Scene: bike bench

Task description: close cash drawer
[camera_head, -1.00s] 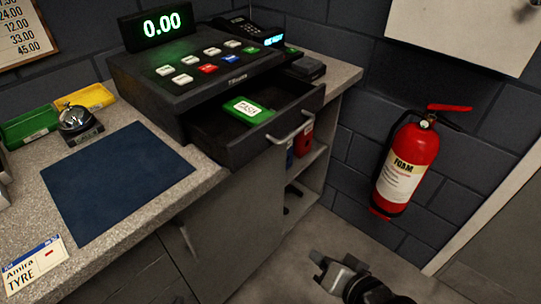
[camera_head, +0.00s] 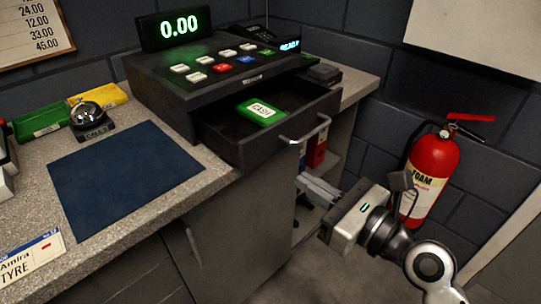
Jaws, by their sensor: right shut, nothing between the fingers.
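The cash drawer (camera_head: 262,155) stands pulled out from the front of the dark cash register (camera_head: 200,78). A silver bar handle (camera_head: 305,132) is on its front. A green box marked CASH (camera_head: 261,111) lies in the drawer. My right gripper (camera_head: 303,183) is below and in front of the drawer, shut and empty, with its fingers pointing left toward the cabinet. It appears apart from the handle. My left gripper is out of view.
Open shelves (camera_head: 333,160) are below the counter's right end. A red fire extinguisher (camera_head: 432,175) hangs on the wall behind my right arm.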

